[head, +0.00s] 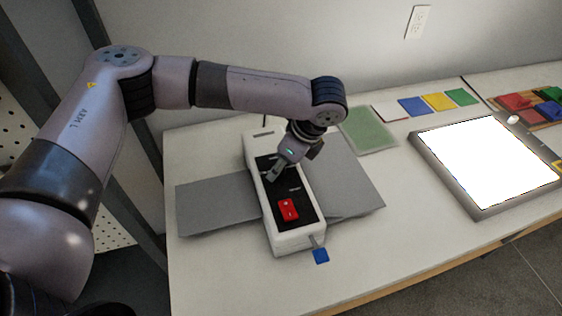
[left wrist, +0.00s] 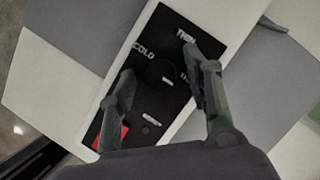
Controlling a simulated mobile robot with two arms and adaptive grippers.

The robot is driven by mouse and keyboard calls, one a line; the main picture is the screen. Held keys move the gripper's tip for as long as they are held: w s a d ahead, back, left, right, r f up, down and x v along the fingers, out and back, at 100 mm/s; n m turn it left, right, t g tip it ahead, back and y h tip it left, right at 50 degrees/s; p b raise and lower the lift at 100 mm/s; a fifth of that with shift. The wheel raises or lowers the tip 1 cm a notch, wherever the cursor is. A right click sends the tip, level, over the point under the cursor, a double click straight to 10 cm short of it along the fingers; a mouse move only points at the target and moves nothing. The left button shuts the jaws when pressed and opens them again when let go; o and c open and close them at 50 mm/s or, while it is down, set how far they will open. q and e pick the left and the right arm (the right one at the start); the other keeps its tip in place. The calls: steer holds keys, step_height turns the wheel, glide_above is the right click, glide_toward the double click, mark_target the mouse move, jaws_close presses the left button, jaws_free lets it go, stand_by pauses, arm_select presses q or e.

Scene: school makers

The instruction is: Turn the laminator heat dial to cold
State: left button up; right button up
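The laminator (head: 285,240) is a white, narrow machine with a black control panel, lying on the table. Its round black heat dial (left wrist: 158,70) shows in the left wrist view, with a small white mark on its lower right part. The label COLD is to the dial's upper left; another label at its right is partly hidden by a finger. My left gripper (left wrist: 160,66) is open over the panel, one finger on each side of the dial, with gaps visible. In the head view my left gripper (head: 274,174) hides the dial. My right gripper is not in view.
A red rocker switch (head: 288,210) sits on the panel's near end. Grey sheets (head: 215,203) stick out on both sides of the laminator. A green mat (head: 368,130), coloured cards (head: 412,106) and a bright light panel (head: 485,165) lie to the right.

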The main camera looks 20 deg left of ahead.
arm_select(q)
jaws_close()
stand_by(0.3)
